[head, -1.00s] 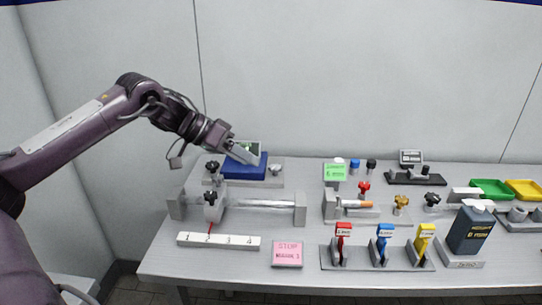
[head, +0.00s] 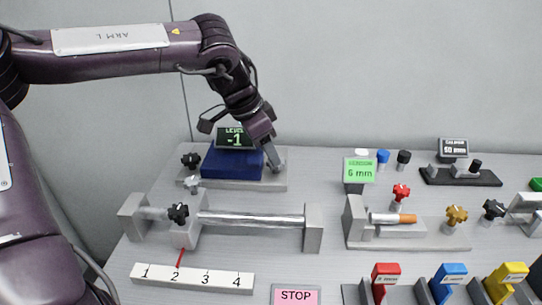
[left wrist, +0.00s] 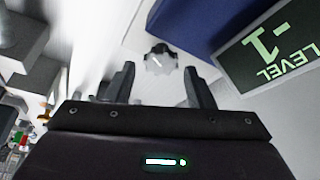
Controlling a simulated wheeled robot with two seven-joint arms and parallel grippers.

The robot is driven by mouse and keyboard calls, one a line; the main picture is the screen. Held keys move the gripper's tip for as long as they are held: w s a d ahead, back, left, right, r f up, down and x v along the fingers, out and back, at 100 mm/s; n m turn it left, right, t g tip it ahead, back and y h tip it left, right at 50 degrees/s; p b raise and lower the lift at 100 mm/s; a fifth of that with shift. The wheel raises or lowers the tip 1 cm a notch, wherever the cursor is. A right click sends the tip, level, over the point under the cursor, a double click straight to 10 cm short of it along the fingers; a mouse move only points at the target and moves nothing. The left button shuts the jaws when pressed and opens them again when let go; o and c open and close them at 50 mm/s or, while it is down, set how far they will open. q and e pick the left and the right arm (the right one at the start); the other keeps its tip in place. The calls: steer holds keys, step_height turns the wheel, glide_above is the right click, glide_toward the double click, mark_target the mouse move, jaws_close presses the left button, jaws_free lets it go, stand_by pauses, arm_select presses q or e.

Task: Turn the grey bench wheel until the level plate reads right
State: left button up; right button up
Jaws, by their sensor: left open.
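The level plate's display (head: 234,138) reads -1, behind a blue block (head: 231,162). It also shows upside down in the left wrist view (left wrist: 269,46). My left gripper (head: 275,160) points down at the right side of the blue block. Its jaws are open. In the left wrist view, a small grey wheel (left wrist: 160,62) with a white mark lies just ahead of the gap between the open fingertips (left wrist: 160,76). I cannot tell whether they touch it. In the head view the gripper hides that wheel. My right gripper is not in view.
A slide rail (head: 255,219) with a black knob (head: 178,213) and a numbered scale (head: 193,278) stands in front. A green 6 mm sign (head: 359,171), a red knob (head: 401,193) and coloured levers are to the right. A wall stands behind the bench.

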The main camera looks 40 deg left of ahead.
arm_select(q)
steer(key=shift+x, duration=1.3)
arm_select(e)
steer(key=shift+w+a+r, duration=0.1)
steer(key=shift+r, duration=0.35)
arm_select(q)
steer(key=shift+a, duration=0.1)
steer(key=c, duration=0.7)
steer(key=shift+w, duration=0.1)
steer(key=m+p, duration=0.1)
steer(key=m, duration=0.1)
steer(key=m+g+h+p, duration=0.1)
steer(key=m, duration=0.2)
steer(key=m+g+p, duration=0.1)
steer(key=m+p, duration=0.1)
steer(key=shift+w+a+r+h, duration=0.1)
steer(key=shift+w+a+h, duration=0.2)
steer(key=shift+h, duration=0.1)
steer(key=shift+w+m+g+p, duration=0.15)
steer(key=shift+m+g+p, duration=0.35)
steer(key=shift+m, duration=0.8)
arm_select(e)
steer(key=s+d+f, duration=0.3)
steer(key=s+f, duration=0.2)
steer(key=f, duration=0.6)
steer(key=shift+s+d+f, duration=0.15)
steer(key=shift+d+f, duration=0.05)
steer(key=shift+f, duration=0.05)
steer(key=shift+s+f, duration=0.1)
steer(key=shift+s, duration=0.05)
